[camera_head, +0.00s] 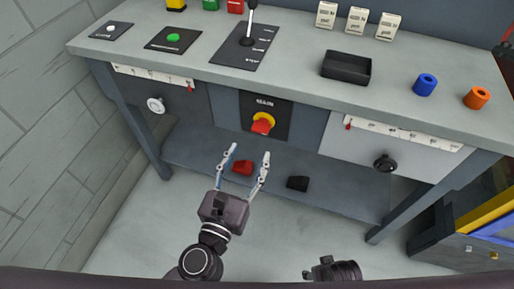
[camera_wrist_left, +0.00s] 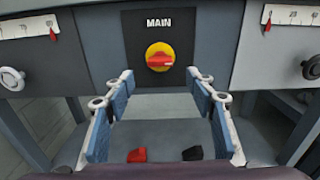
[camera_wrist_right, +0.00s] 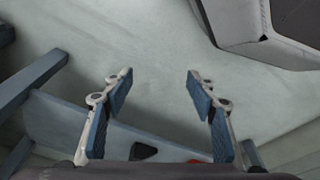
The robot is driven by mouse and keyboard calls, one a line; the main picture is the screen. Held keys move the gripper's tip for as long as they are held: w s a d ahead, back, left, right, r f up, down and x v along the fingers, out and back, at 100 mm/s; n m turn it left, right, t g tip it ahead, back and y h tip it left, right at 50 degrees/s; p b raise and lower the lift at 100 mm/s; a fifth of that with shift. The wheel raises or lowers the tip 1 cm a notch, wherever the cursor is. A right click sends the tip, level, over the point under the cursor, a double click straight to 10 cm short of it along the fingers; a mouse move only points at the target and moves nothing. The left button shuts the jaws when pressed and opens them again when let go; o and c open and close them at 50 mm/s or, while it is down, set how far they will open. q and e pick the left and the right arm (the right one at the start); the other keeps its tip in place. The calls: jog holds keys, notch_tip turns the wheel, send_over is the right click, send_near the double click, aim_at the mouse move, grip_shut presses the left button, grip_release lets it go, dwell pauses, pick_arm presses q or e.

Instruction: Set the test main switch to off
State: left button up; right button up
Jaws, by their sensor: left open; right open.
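The main switch (camera_head: 263,123) is a red knob on a yellow disc, on a dark panel labelled MAIN on the front of the workbench. In the left wrist view the red knob (camera_wrist_left: 160,61) lies roughly horizontal, with a pale mark at its right end. My left gripper (camera_head: 249,150) is open and empty, below and in front of the switch, apart from it. In the left wrist view its fingers (camera_wrist_left: 166,82) stand to either side, below the knob. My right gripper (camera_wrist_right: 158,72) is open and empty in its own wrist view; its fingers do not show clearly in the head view.
The bench top (camera_head: 300,85) holds a lever plate (camera_head: 245,50), a black tray (camera_head: 346,68) and blue and orange rings. A white knob (camera_head: 155,104) and a black knob (camera_head: 385,162) flank the switch. Red (camera_head: 242,167) and black (camera_head: 297,183) blocks lie on the lower shelf.

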aim_at(259, 132)
pick_arm(q)
jog(key=p+x, duration=0.1)
jog(key=x, duration=0.7)
jog(key=shift+r, duration=0.15)
jog(key=shift+s, duration=0.1)
pick_arm(e)
jog(key=shift+s+d+f, duration=0.1)
jog(key=shift+s+f, duration=0.25)
jog(key=shift+f, duration=0.2)
jog(key=shift+s+d+f, duration=0.1)
jog(key=shift+s+f, duration=0.25)
jog(key=shift+f, duration=0.2)
pick_arm(q)
jog(key=c, duration=1.2)
jog(key=shift+o, duration=0.2)
